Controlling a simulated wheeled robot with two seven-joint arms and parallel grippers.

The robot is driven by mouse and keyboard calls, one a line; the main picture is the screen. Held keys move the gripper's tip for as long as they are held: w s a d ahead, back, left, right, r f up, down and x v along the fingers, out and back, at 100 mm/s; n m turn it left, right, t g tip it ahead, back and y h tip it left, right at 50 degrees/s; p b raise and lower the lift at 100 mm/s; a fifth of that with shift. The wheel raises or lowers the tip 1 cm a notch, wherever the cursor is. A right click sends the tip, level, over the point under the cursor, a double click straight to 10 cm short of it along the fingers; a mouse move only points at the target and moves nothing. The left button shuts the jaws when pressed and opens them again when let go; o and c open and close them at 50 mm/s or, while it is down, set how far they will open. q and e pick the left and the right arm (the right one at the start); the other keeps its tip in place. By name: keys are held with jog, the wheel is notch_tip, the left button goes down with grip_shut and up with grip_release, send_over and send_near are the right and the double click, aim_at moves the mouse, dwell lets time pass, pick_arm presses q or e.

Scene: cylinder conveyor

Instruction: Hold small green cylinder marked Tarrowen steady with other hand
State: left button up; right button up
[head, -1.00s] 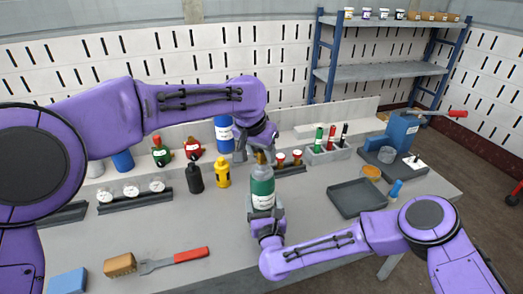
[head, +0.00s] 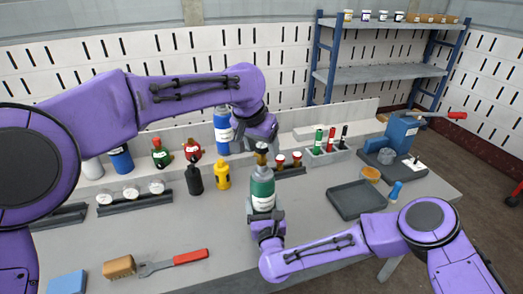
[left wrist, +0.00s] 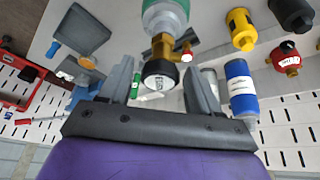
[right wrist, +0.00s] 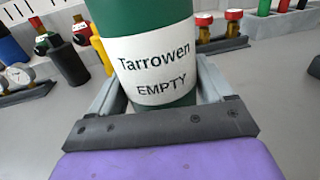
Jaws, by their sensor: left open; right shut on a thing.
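The small green cylinder (head: 262,188) stands upright at the middle of the bench, with a brass valve on top. In the right wrist view its white label reads "Tarrowen EMPTY" (right wrist: 155,65). My right gripper (head: 266,216) is shut around its lower body; the fingers show on both sides in the right wrist view. My left gripper (head: 261,143) is open just above the valve. In the left wrist view the brass valve and its dark round cap (left wrist: 160,75) sit between and slightly beyond the open fingers, with no clear contact.
A black bottle (head: 194,175) and a yellow one (head: 223,175) stand left of the cylinder. Red-capped fittings (head: 288,160) stand just behind it. A dark tray (head: 356,200) lies to the right.

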pick_arm(q)
jog(key=m+g+h, duration=0.1)
jog(key=m, duration=0.2)
jog(key=shift+m, duration=0.3)
jog(key=shift+w+a+f+m+g+h, duration=0.1)
jog(key=shift+m+g+h, duration=0.25)
jog(key=shift+m, duration=0.65)
jog(key=shift+f, duration=1.2)
